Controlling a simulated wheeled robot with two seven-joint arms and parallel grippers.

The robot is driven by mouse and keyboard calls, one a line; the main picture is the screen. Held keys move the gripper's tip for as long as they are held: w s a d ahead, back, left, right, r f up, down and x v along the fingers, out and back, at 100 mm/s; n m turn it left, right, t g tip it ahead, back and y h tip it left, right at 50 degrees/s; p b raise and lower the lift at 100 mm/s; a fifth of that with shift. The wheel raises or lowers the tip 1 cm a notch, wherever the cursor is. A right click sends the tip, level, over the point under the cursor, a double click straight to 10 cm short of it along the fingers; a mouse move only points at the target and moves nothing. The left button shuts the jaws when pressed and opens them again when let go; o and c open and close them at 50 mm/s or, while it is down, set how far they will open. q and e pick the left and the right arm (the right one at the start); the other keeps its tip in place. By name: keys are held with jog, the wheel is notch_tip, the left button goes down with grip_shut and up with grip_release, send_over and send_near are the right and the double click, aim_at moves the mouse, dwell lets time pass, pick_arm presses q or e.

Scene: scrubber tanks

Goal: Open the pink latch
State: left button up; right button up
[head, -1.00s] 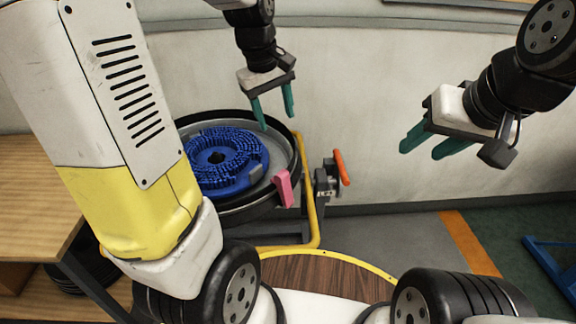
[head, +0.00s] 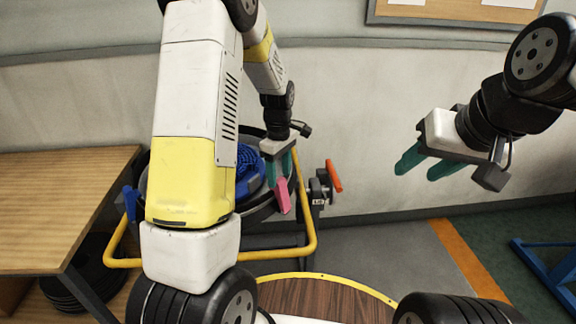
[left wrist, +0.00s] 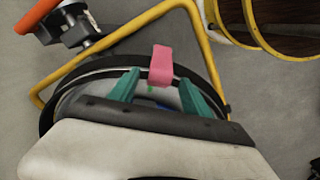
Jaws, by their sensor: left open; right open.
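The pink latch (head: 283,195) sits on the right rim of the round black tank (head: 258,217) in the head view. In the left wrist view the pink latch (left wrist: 161,66) stands on the rim, just beyond and between the green fingertips. My left gripper (head: 285,178) is open at the latch; whether a finger touches it I cannot tell. It also shows in the left wrist view (left wrist: 159,88). My right gripper (head: 424,165) is open and empty, in the air to the right. My left arm hides much of the tank and of its blue brush (head: 248,168).
A yellow tube frame (head: 311,232) surrounds the tank. An orange-red handle (head: 333,176) stands right of it. A wooden table (head: 50,205) is at the left, with black discs (head: 72,287) beneath. The floor to the right is clear up to a blue stand (head: 545,270).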

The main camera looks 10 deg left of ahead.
pick_arm(q)
jog(key=shift+f, duration=0.55)
jog(key=shift+c, duration=0.5)
grip_shut()
dwell(0.5)
